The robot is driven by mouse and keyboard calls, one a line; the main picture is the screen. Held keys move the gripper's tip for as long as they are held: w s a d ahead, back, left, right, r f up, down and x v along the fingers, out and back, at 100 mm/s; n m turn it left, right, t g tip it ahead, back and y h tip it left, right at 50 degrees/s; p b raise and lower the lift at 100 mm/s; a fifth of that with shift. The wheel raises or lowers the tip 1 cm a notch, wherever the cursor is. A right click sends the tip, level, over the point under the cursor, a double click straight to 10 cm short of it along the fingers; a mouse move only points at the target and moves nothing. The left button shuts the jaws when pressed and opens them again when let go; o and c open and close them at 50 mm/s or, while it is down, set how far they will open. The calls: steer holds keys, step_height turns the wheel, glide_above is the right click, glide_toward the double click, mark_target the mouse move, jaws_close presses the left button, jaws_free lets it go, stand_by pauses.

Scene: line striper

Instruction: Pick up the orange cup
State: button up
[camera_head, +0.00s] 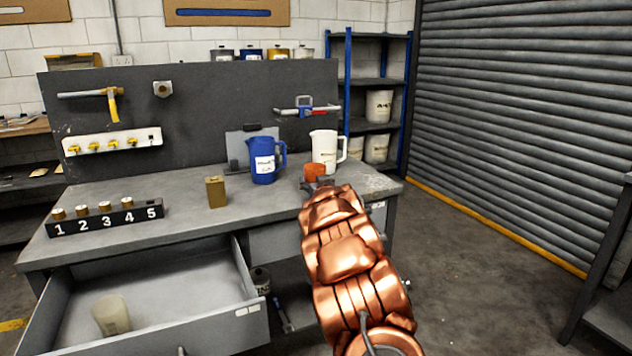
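The orange cup (314,171) is on or just above the grey workbench (255,208) near its right end, in front of a white pitcher (325,150). My copper-coloured arm reaches up from the lower right toward the cup. My gripper (316,184) is at the cup's near side, with a dark finger part showing below it. The arm hides most of the gripper and the lower part of the cup. I cannot tell whether the fingers are around the cup or touching it.
A blue pitcher (263,161) stands left of the cup. A brass block (216,192) and a numbered black holder (105,216) stand farther left. An open drawer (160,312) with a pale cup (111,315) juts out at the front left. Floor on the right is mostly clear.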

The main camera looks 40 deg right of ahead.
steer(key=c, duration=0.9)
steer(key=shift+r, duration=0.1)
